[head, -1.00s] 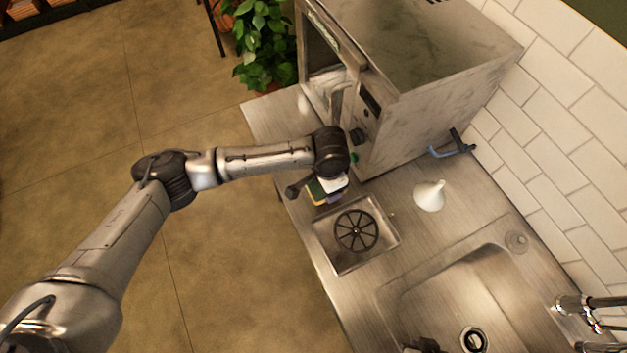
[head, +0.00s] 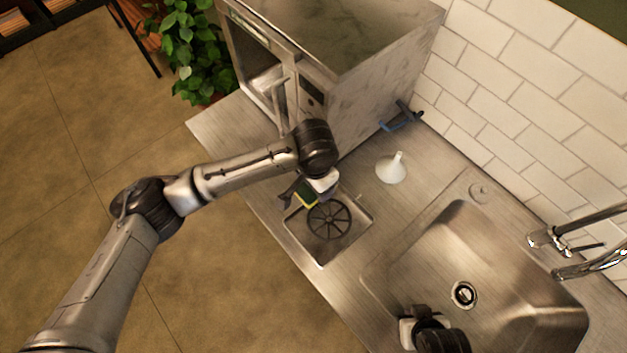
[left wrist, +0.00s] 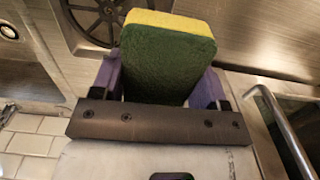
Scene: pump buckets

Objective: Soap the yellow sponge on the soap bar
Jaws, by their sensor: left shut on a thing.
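The yellow sponge, with a dark green scouring side, is in my left gripper (head: 303,193). The sponge (head: 308,201) shows above the upper left part of the square drain basin in the head view. In the left wrist view the sponge (left wrist: 168,58) stands between the two purple fingers, green face toward the camera and yellow edge at the far end. I cannot make out the soap bar in either view; my left arm may hide it. My right gripper (head: 412,332) is at the bottom edge over the sink's near side, and its fingers are not clearly visible.
The drain basin (head: 361,236) holds a round black spoked grate (head: 329,219). A white funnel (head: 391,169) stands right of it. A large metal appliance (head: 335,40) stands behind my left wrist. The sink (head: 425,262) and faucet (head: 560,240) are at the right. A blue object (head: 402,118) lies by the wall.

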